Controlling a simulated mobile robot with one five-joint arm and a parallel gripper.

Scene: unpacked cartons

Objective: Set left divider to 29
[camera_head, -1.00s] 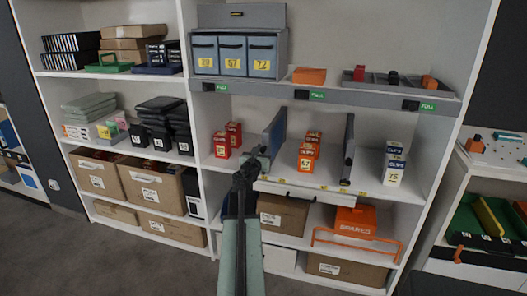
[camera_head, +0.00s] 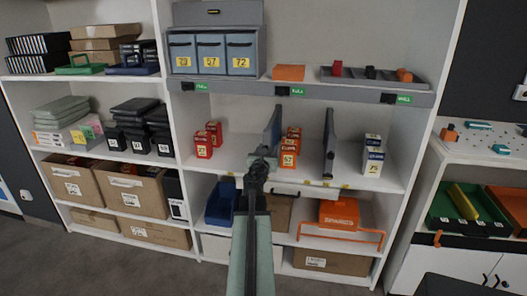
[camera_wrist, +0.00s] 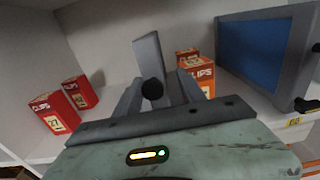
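The left divider (camera_head: 272,132) is an upright blue-grey panel on the middle shelf, between the red boxes (camera_head: 208,139) marked 27 and the orange boxes (camera_head: 289,150) marked 57. In the wrist view its grey front edge (camera_wrist: 148,55) and black knob (camera_wrist: 153,90) show between my fingers. My gripper (camera_head: 262,158) is in front of the divider; in the wrist view my gripper (camera_wrist: 157,92) looks open, with a finger on each side of the knob. Whether a finger touches it, I cannot tell. The shelf-edge scale numbers are too small to read.
The right divider (camera_head: 328,143) stands between the orange boxes and the white-and-blue boxes (camera_head: 373,155). It shows its blue face in the wrist view (camera_wrist: 255,55). Free shelf lies between the red boxes and left divider. A blue bin (camera_head: 222,203) is below.

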